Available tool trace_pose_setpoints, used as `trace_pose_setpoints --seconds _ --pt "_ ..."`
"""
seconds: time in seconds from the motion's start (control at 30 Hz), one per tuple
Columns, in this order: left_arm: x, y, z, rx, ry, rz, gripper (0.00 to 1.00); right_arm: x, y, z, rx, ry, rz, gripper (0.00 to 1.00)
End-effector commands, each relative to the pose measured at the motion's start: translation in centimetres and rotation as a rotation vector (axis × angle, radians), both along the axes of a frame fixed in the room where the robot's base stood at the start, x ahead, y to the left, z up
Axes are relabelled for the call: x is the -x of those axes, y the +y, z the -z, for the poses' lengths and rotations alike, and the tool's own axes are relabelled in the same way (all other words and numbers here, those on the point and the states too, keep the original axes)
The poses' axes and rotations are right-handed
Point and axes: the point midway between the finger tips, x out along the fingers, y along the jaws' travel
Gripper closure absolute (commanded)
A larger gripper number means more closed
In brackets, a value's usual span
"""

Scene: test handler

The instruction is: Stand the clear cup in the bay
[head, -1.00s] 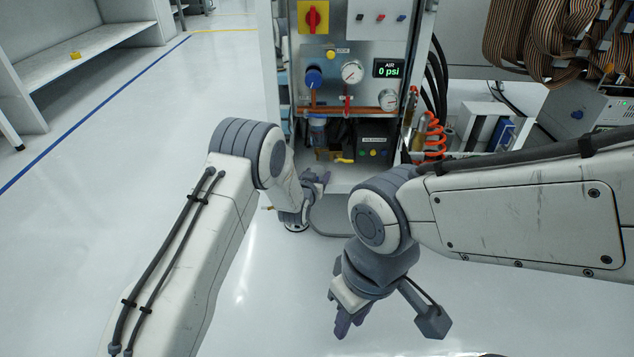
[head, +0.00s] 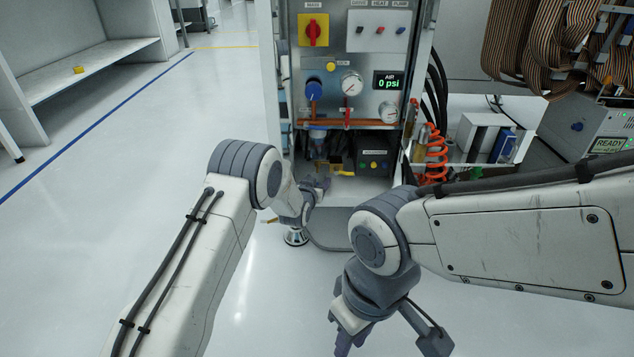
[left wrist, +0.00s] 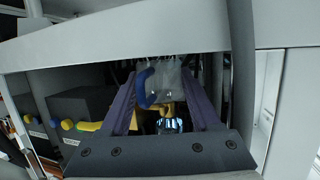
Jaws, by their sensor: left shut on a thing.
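A clear, whitish cup (left wrist: 168,76) shows between the fingertips of my left gripper (left wrist: 158,85) in the left wrist view. A blue curved piece (left wrist: 146,88) overlaps its side. My left gripper is shut on the cup, just inside the mouth of the bay (left wrist: 130,32). In the head view my left gripper (head: 320,184) is at the low opening of the panel stand, and the cup is too small to make out. Whether the cup touches the bay floor I cannot tell. My right gripper (head: 350,341) hangs empty over the floor; its finger gap is unclear.
A dark button box (head: 375,163) stands at the right of the bay, with a yellow lever (head: 344,173) beside it. A copper pipe (head: 345,123) crosses above the opening. An orange coiled hose (head: 436,155) hangs at the right. The floor at left is clear.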

Motion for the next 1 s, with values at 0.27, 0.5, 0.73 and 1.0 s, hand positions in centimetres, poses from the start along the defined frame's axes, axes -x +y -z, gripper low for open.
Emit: trace_pose_setpoints --seconds 0.27,0.5,0.73,1.0 --pt "0.0 0.0 0.3 0.0 0.0 0.0 0.68 0.0 0.0 0.2 0.0 0.0 0.0 0.73" --pt "0.0 0.0 0.5 0.0 0.0 0.0 0.02 0.0 0.0 0.3 0.0 0.0 0.0 0.73" --pt "0.0 0.1 0.4 0.001 0.0 -0.001 0.02 0.0 0.0 0.2 0.0 0.0 0.0 0.73" --pt "2.6 0.8 -0.9 -0.001 0.005 -0.002 0.02 0.0 0.0 -2.2 0.0 0.0 0.0 0.73"
